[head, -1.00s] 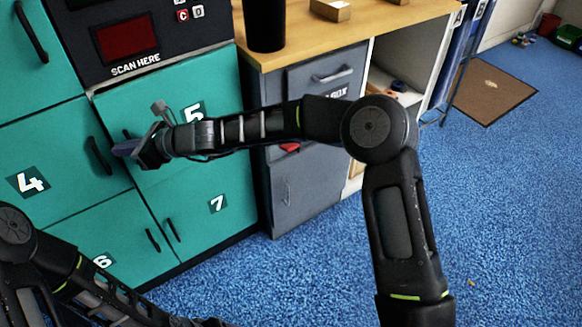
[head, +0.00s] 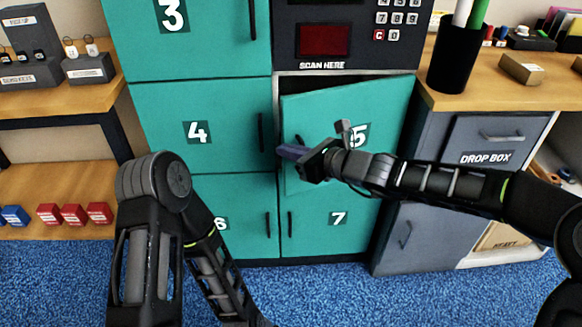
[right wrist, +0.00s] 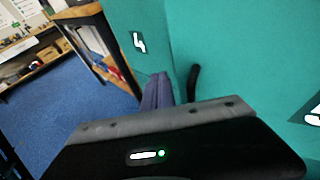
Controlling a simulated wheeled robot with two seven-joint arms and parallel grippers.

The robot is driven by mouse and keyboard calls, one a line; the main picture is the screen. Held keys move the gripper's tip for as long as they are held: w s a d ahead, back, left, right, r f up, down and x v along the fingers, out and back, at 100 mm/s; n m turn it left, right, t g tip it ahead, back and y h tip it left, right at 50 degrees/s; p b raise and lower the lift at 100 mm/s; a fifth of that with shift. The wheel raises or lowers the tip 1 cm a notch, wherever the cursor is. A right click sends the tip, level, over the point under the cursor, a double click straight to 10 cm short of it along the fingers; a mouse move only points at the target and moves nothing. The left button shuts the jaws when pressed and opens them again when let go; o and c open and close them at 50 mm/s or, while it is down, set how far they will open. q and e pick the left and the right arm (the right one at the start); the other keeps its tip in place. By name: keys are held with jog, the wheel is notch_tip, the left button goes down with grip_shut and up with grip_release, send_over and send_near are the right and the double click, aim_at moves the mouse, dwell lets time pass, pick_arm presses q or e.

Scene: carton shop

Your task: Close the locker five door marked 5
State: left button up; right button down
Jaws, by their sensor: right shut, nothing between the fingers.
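The teal locker door marked 5 (head: 385,107) stands slightly ajar, with a dark gap along its top edge below the scanner panel. Its free edge is on the left and its number is partly covered by my right wrist. My right gripper (head: 288,151) is shut and empty at the left edge of door 5; I cannot tell whether it touches. In the right wrist view its purple fingers (right wrist: 158,92) point past a black handle (right wrist: 193,82), and part of the 5 (right wrist: 313,112) shows at the right edge. My left arm is low in front; its gripper is out of frame.
Door 4 (head: 226,105) is left of door 5, door 7 (head: 350,228) below. The scanner panel (head: 345,18) is above. A grey drop box cabinet (head: 470,135) stands on the right under a wooden counter with a black cup (head: 458,55). Shelves (head: 60,185) stand left.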

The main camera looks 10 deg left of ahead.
jog(key=s, duration=0.1)
jog(key=s+d+r, duration=0.1)
jog(key=s, duration=0.1)
jog(key=s+b, duration=0.1)
jog(key=s, duration=0.1)
jog(key=shift+d+r, duration=0.3)
jog(key=shift+r, duration=0.1)
